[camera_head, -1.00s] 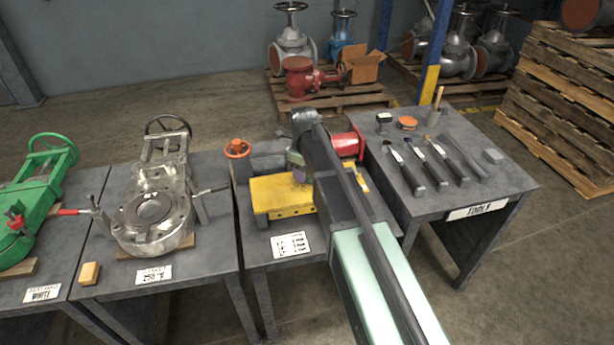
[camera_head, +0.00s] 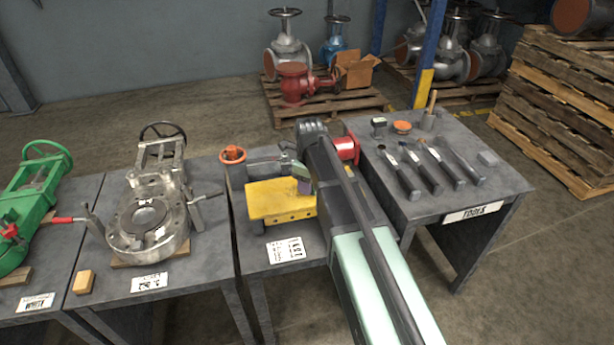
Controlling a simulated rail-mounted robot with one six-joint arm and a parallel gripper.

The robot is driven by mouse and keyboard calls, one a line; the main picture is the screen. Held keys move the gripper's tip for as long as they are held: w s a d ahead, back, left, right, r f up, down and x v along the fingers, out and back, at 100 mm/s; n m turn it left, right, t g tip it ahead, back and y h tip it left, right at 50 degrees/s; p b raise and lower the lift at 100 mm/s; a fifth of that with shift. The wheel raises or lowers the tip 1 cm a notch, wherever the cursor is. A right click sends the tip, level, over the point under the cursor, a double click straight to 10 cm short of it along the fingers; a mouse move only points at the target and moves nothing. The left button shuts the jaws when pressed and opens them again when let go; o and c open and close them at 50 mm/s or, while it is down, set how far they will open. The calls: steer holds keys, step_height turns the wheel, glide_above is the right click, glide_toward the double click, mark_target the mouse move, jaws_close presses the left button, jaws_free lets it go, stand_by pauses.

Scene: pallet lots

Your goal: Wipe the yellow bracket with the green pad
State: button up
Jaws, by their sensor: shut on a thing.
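The yellow bracket (camera_head: 282,203) lies on the middle bench, with a flat top and a raised front face with holes. My gripper (camera_head: 301,177) is at its right rear, partly hidden behind my arm. A small purple-grey block (camera_head: 304,186) shows at the gripper's end, low over the bracket's top, and the gripper is shut on it. Whether the block touches the bracket I cannot tell. A dull green piece shows just above the block and looks like part of my gripper. No clearly green pad is in view.
The tools bench (camera_head: 470,200) at right holds several hand tools. A silver valve (camera_head: 148,215) and a tan block (camera_head: 84,282) are on the left bench.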

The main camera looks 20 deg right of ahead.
mark_target(313, 198)
steer(key=shift+s, duration=1.95)
step_height(313, 198, up, 9)
steer(key=p, duration=0.9)
steer(key=shift+a, duration=0.1)
